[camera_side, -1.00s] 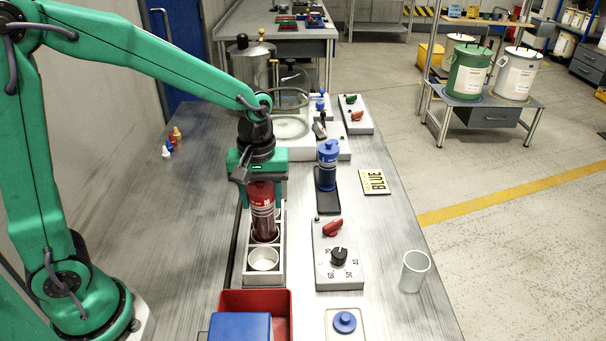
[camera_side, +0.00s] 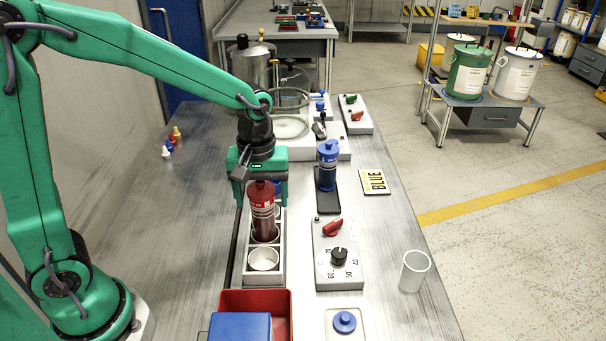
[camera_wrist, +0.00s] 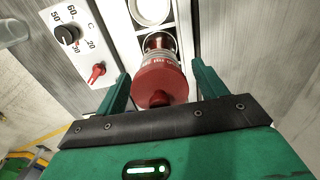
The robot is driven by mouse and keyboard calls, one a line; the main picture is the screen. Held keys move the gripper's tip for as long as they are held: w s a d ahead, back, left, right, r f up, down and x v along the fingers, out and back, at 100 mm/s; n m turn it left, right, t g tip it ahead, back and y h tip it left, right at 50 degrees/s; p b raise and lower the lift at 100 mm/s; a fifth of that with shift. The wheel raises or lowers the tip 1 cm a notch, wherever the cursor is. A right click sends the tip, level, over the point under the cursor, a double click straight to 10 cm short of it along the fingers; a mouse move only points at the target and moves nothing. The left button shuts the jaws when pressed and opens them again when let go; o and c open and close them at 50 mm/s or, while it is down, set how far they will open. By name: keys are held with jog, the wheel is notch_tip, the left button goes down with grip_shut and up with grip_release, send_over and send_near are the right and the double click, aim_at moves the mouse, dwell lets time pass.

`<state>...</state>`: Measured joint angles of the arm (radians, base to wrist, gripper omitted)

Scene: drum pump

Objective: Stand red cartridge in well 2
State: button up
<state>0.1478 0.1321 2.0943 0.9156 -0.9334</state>
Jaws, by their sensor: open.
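The red cartridge (camera_side: 262,208) stands upright in a well of the pale rack (camera_side: 249,277), just behind the empty front well (camera_side: 263,259). The well numbers cannot be read. My gripper (camera_side: 262,203) is open, with one finger on each side of the cartridge's upper part and its body above the cap. The wrist view also shows the red cartridge (camera_wrist: 160,80) between the spread fingers of my gripper (camera_wrist: 160,75), with gaps at both sides. Something blue (camera_side: 277,187) shows behind the cartridge, mostly hidden by my gripper.
A blue cartridge (camera_side: 327,170) stands on a dark base to the right. A control box (camera_side: 339,270) with a dial and red switch sits beside the rack. A red bin (camera_side: 283,311) is in front, and a clear beaker (camera_side: 414,272) stands at the right edge.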

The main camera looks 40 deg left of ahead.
notch_tip(320, 180, up, 12)
jog(key=shift+f, duration=0.1)
dwell(0.5)
dwell(0.5)
jog(key=shift+s+a, duration=0.2)
jog(key=shift+s, duration=0.2)
jog(key=s+a+m+t, duration=0.2)
jog(key=s+m, duration=0.2)
jog(key=s, duration=0.2)
jog(key=s+a+m+t, duration=0.3)
jog(key=s+m, duration=0.2)
jog(key=s, duration=0.1)
jog(key=shift+s+f+t, duration=0.25)
jog(key=shift+f+t, duration=0.05)
jog(key=shift+f, duration=0.05)
jog(key=shift+c, duration=0.4)
